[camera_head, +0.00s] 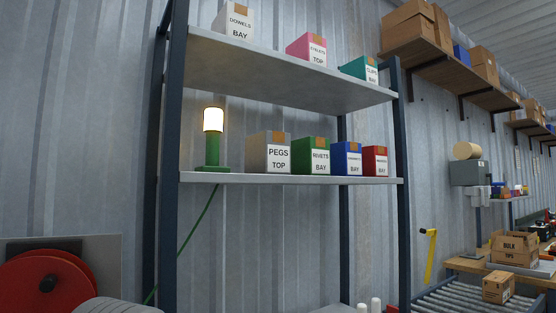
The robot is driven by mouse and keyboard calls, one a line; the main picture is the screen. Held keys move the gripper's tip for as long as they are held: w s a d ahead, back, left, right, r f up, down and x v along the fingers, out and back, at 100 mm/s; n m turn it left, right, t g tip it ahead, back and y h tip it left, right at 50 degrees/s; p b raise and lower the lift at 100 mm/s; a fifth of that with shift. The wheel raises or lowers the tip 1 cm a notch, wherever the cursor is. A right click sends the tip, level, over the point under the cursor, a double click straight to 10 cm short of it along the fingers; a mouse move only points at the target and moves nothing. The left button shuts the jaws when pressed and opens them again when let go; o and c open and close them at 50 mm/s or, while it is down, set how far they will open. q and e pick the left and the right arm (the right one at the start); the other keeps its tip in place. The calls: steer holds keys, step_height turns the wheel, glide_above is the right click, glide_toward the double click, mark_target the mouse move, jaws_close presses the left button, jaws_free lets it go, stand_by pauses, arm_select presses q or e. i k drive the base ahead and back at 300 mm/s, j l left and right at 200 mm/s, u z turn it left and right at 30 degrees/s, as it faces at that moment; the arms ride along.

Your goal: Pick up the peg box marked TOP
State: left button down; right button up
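The peg box (269,153) is a greyish-beige box with a brown tape strip and a white label reading PEGS TOP. It sits upright on the middle shelf (290,179), between a lit lamp with a green base (212,140) on its left and a green box marked RIVETS BAY (311,156) on its right. Neither of my grippers is in view.
Blue (347,158) and red (376,161) boxes continue the row. The upper shelf (290,70) holds white (235,22), pink (307,50) and teal (360,69) boxes; the pink one also reads TOP. Dark rack posts (174,150) flank the shelves. A red reel (40,285) stands lower left.

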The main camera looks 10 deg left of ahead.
mark_target(266, 152)
steer(key=i+l+u, duration=0.4)
steer(key=l, duration=0.25)
steer(key=i+l+u, duration=0.25)
steer(key=k+l, duration=0.05)
steer(key=k, duration=0.05)
